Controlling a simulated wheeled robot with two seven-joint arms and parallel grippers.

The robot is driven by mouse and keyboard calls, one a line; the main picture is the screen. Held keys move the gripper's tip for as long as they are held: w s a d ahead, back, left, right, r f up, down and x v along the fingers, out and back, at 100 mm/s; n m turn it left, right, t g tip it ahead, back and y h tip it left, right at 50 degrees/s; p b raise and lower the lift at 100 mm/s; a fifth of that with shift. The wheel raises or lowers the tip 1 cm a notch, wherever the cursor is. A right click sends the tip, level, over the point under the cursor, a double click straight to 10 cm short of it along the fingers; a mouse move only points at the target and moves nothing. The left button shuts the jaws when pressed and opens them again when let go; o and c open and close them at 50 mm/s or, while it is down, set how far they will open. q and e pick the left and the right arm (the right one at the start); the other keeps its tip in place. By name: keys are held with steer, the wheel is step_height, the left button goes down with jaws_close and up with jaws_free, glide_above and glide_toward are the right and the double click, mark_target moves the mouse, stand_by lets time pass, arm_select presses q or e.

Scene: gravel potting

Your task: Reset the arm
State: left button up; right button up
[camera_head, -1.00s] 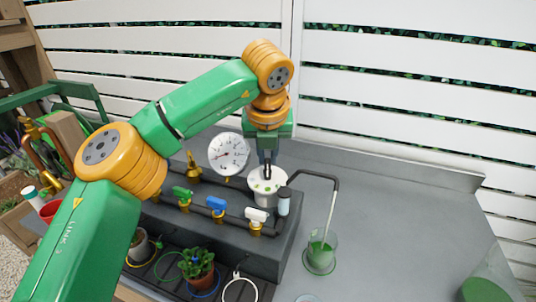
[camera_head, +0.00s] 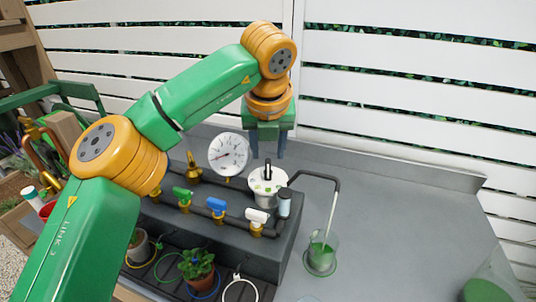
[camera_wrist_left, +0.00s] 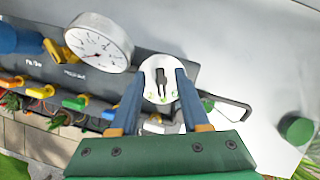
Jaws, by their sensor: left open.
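My left arm comes in from the left, and its green and orange wrist hangs over the bench. My left gripper (camera_head: 268,157) points down with its two fingers apart and empty. It is just above a white round cup-like part (camera_head: 267,197) with a dark upright handle (camera_head: 267,170) on top. In the left wrist view the open fingers (camera_wrist_left: 157,80) frame this white part (camera_wrist_left: 151,94) and its dark handle (camera_wrist_left: 162,78). My right gripper is not in view.
A white dial gauge (camera_head: 229,153) stands left of the white part. Green, blue (camera_head: 216,205) and white (camera_head: 257,215) valve handles line the dark block. A bent dark pipe leads to a glass beaker (camera_head: 320,258) with green contents.

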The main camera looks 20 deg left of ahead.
arm_select(q)
steer(key=v, duration=0.5)
steer(key=shift+f, duration=0.1)
